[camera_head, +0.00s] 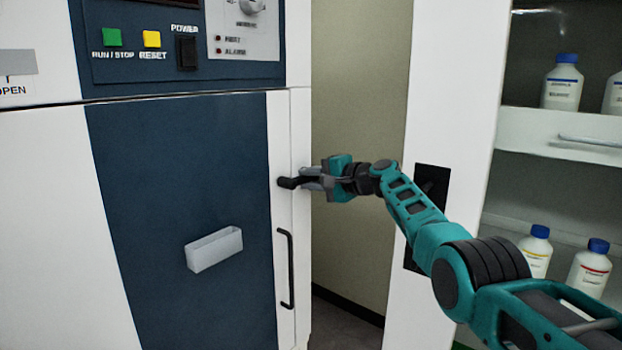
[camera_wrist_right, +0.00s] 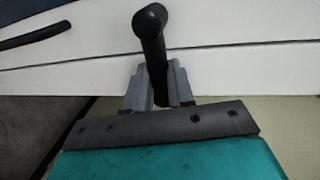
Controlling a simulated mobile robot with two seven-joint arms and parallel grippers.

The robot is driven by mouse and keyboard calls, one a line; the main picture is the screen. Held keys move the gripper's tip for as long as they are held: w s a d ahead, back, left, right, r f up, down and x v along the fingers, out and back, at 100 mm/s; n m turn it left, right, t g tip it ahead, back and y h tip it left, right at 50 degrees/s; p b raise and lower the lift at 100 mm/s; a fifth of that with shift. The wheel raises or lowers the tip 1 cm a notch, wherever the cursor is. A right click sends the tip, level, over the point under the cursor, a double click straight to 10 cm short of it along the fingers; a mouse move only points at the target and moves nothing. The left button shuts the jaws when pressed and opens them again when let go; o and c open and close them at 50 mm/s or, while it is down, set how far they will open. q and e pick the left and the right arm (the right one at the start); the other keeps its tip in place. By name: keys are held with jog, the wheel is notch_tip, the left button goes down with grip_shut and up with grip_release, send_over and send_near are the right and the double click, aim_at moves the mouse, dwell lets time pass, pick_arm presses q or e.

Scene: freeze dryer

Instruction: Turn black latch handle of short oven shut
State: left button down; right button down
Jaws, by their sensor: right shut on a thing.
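The short oven (camera_head: 185,150) is a white cabinet with a dark blue door panel; its door looks closed. My right gripper (camera_head: 308,179) is shut on this handle, coming from the right. In the right wrist view the black latch handle (camera_wrist_right: 151,35) stands between the two grey fingers of my right gripper (camera_wrist_right: 158,85), its rounded end reaching past them. My left gripper is not in view.
A black door pull (camera_head: 286,268) is just below the latch. A grey box-shaped holder (camera_head: 214,249) sits on the blue panel. The control panel (camera_head: 180,45) is above. A white shelf cabinet (camera_head: 555,130) with several blue-capped bottles stands at right, close to my right arm.

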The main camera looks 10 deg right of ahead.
dwell(0.5)
jog(key=c, duration=1)
grip_release()
jog(key=shift+o, duration=0.2)
jog(key=shift+s+d+r, duration=0.1)
jog(key=shift+d, duration=0.05)
jog(key=shift+s+d+r+p, duration=0.1)
jog(key=shift+s+d+p, duration=0.15)
jog(key=shift+d+p, duration=0.15)
jog(key=shift+p+v, duration=0.45)
jog(key=shift+v, duration=0.45)
send_near(310, 178)
jog(key=shift+v, duration=1.7)
jog(key=shift+s+a, duration=0.1)
jog(key=shift+a, duration=0.05)
